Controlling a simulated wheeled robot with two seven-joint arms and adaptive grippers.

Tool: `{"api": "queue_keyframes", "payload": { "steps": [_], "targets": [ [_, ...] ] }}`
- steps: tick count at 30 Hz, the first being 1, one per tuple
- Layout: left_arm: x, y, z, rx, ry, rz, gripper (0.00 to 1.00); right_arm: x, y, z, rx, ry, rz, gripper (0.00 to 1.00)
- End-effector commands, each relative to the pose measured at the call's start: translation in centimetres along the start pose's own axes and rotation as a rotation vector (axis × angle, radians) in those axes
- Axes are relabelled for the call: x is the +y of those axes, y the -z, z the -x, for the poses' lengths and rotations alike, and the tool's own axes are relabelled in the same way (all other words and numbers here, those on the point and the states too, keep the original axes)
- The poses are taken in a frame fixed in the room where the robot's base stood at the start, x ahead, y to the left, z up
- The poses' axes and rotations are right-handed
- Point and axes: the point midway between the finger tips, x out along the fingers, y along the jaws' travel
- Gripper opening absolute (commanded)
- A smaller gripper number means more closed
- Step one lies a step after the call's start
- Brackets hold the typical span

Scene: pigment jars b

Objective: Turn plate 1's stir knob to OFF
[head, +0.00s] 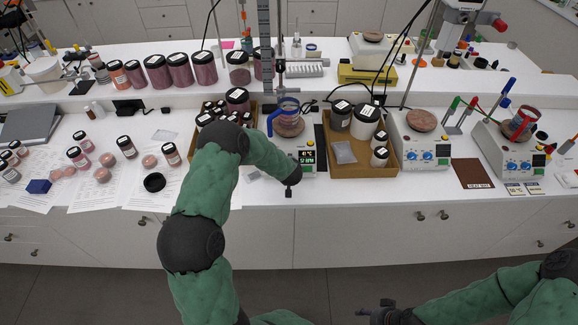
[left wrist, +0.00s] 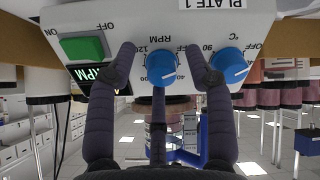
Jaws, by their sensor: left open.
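Plate 1 (head: 309,170), a white hotplate stirrer, stands at the front of the bench, partly hidden by my left arm. In the left wrist view its front panel (left wrist: 205,25) appears upside down. The blue stir knob (left wrist: 162,68), marked RPM, is in the middle, with a blue °C knob (left wrist: 229,66) to its right and a green switch (left wrist: 82,47) to its left. My left gripper (left wrist: 161,58) is open, its fingers spread around the stir knob. The knob's exact setting is unclear. My right gripper (head: 378,312) is low in front of the bench, its fingers too small to judge.
A glass beaker with a blue handle (head: 284,119) stands on plate 1. Wooden trays of jars flank it, including the right tray (head: 346,172). Two more hotplates (head: 421,152) (head: 512,158) stand further right. Sheets of paper and jars cover the left bench.

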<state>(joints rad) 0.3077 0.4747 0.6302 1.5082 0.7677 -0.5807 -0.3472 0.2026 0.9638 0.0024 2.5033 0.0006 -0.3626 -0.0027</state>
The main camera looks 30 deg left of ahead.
Motion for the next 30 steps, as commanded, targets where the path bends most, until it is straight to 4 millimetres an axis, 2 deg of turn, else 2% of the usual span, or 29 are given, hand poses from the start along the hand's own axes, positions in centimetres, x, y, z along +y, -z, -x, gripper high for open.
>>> {"api": "queue_keyframes", "payload": {
  "steps": [5, 21, 30],
  "targets": [
    [0.1, 0.2, 1.5, 0.003, -0.002, 0.001, 0.52, 0.0, 0.0, 0.0, 0.000, 0.000, 0.000, 0.52],
    [0.1, -0.1, 10.3, -0.002, -0.001, -0.001, 0.52, 0.0, 0.0, 0.0, 0.000, 0.000, 0.000, 0.52],
    [0.0, -0.2, 11.9, -0.004, 0.001, -0.001, 0.52, 0.0, 0.0, 0.0, 0.000, 0.000, 0.000, 0.52]
  ]
}}
